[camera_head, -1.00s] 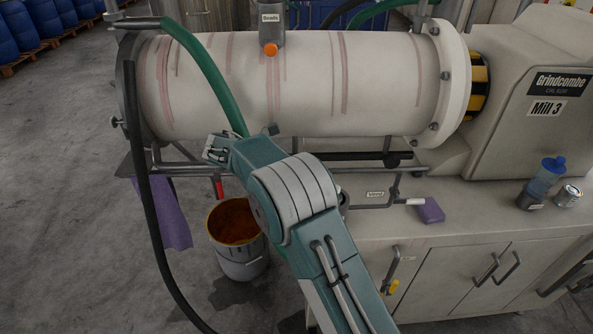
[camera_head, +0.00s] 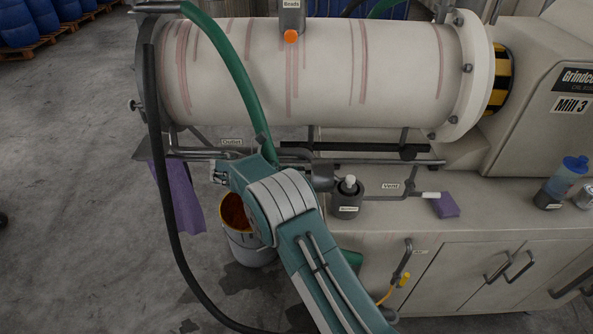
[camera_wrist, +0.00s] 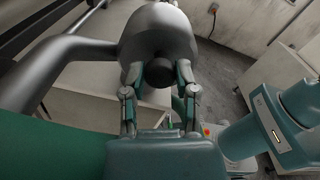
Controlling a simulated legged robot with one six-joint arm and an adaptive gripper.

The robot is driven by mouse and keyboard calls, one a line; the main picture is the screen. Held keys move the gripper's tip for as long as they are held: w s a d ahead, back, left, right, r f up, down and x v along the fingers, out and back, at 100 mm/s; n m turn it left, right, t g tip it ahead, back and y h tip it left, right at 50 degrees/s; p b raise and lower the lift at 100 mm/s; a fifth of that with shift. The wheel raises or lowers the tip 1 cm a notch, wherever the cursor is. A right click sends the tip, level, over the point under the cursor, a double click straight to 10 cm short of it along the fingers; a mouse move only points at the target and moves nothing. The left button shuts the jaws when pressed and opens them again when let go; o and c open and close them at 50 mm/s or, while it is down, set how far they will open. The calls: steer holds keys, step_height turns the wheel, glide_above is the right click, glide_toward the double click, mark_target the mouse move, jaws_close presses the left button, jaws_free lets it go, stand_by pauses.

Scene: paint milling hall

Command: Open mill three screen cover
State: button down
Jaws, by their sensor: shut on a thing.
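Mill 3 (camera_head: 330,75) is a large white horizontal drum with red streaks, joined at right to a housing marked "Mill 3" (camera_head: 571,104). In the wrist view, my gripper (camera_wrist: 160,82) has its two fingers closed around a dark round knob (camera_wrist: 158,72). The knob sits on the underside of a grey rounded metal body (camera_wrist: 160,30) with a thick grey pipe (camera_wrist: 75,50) running left. I cannot tell whether this body is the screen cover.
A green hose (camera_head: 235,75) and a black hose (camera_head: 160,190) hang at left. A bucket (camera_head: 250,245) with orange-brown contents stands below. A purple cloth (camera_head: 180,200), dark labelled pot (camera_head: 346,200), purple sponge (camera_head: 446,205) and blue-capped bottle (camera_head: 566,182) are nearby.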

steer(key=shift+c, duration=1.8)
jaws_free()
steer(key=shift+d, duration=0.15)
